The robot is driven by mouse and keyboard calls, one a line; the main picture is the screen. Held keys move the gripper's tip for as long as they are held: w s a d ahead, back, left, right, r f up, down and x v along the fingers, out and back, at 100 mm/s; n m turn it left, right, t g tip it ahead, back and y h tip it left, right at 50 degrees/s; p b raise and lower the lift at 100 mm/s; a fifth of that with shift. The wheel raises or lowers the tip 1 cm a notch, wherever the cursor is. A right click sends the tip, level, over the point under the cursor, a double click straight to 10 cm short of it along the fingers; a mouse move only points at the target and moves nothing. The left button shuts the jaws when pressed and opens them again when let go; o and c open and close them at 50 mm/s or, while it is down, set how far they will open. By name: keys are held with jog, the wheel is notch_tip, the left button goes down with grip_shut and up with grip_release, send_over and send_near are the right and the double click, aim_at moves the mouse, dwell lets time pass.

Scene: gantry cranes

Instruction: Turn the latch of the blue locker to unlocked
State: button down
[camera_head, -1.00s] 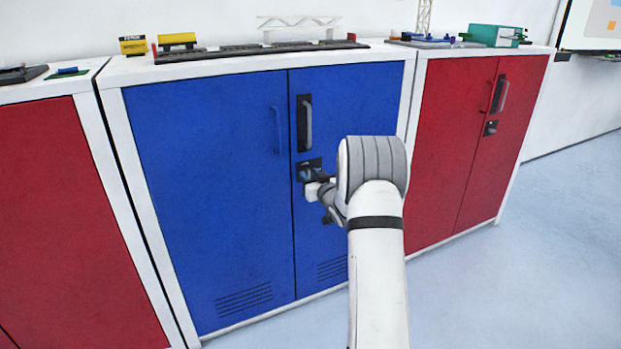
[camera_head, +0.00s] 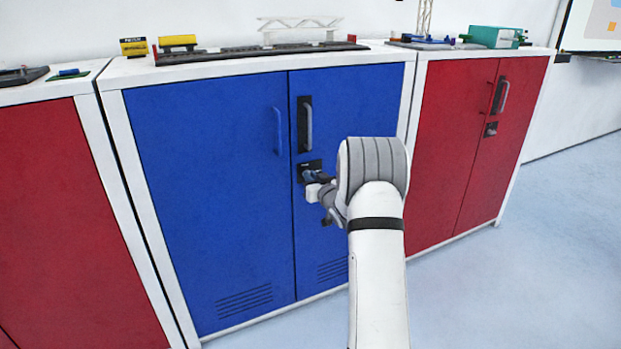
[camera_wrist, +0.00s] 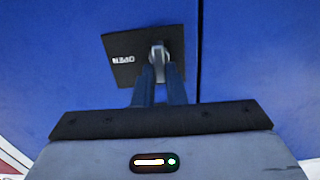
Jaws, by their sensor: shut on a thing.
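The blue locker (camera_head: 210,190) stands in the middle of the head view with both doors closed. Its latch plate (camera_head: 303,168) is a dark square on the right door, below the black-backed handle. In the wrist view the plate (camera_wrist: 125,58) looks tilted and bears the word "OPEN", seen upside down. The grey latch knob (camera_wrist: 159,54) sits at the plate's right part. My gripper (camera_wrist: 160,78) is shut on the latch knob, with a finger on each side of it. In the head view my gripper (camera_head: 312,178) is at the plate, partly hidden by my wrist.
Red lockers stand on the left (camera_head: 70,210) and right (camera_head: 455,150). The blue locker's vertical handle (camera_head: 305,125) is just above the latch plate. Model crane parts (camera_head: 260,50) lie on top. Open floor (camera_head: 520,270) is at the right.

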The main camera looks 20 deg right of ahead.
jog(key=shift+d+f+m+p, duration=0.2)
jog(key=shift+m+p, duration=1.1)
jog(key=shift+m, duration=1.6)
jog(key=shift+d+f+m+p, duration=0.15)
jog(key=shift+m+p, duration=1.2)
jog(key=shift+m, duration=1.55)
jog(key=shift+d+f+m+p, duration=0.2)
jog(key=shift+m+p, duration=1.1)
jog(key=shift+m, duration=1.6)
jog(key=c, duration=1.5)
grip_release()
